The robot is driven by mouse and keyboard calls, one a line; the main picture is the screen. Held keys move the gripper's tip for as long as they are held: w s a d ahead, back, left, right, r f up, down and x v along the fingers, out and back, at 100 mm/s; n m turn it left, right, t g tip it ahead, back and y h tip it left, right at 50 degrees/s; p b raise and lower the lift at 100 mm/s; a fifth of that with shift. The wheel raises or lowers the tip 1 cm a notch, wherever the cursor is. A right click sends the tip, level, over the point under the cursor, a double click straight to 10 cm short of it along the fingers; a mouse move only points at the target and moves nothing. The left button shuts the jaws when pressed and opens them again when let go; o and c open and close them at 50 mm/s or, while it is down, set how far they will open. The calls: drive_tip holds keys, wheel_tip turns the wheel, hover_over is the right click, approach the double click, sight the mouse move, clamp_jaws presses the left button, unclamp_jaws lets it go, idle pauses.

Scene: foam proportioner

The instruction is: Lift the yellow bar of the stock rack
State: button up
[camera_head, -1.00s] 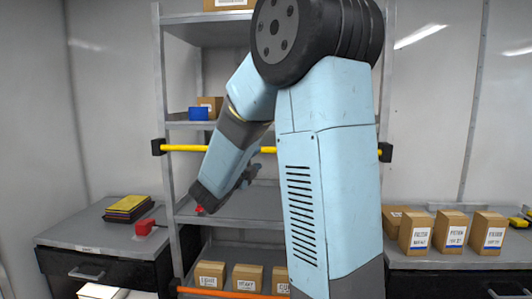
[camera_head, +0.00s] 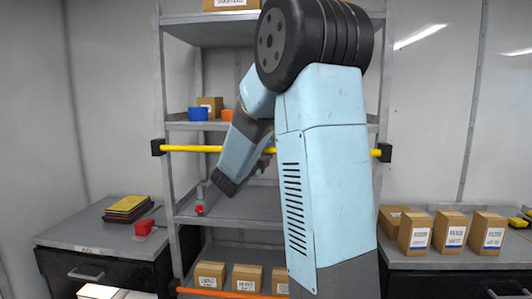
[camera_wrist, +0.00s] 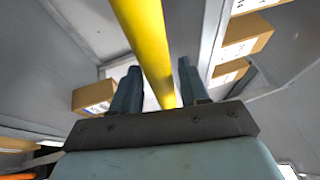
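The yellow bar (camera_head: 195,148) runs level across the front of the stock rack (camera_head: 168,75), between two black end brackets (camera_head: 158,147). My arm hides its middle stretch. My gripper (camera_head: 264,163) is small and partly hidden behind my arm in the head view, close to the bar's height. In the wrist view my gripper (camera_wrist: 158,84) has its two fingers apart, with the yellow bar (camera_wrist: 145,38) passing between them in the picture. A gap shows between the bar and each finger. How deep the bar lies between the fingers I cannot tell.
An orange bar (camera_head: 225,294) crosses the rack lower down, before several cardboard boxes (camera_head: 246,278). A blue bin (camera_head: 198,114) stands on the shelf above the yellow bar. Counters flank the rack; the right one carries boxes (camera_head: 451,231), the left a red object (camera_head: 144,227).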

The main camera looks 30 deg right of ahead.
clamp_jaws()
idle(0.3)
drive_tip(key=shift+r, duration=1.4)
drive_tip(key=shift+o, duration=0.9)
unclamp_jaws()
drive_tip(key=v, duration=1.3)
drive_tip(key=shift+a+f, duration=0.15)
drive_tip(key=shift+a, duration=0.25)
drive_tip(key=shift+s, duration=0.15)
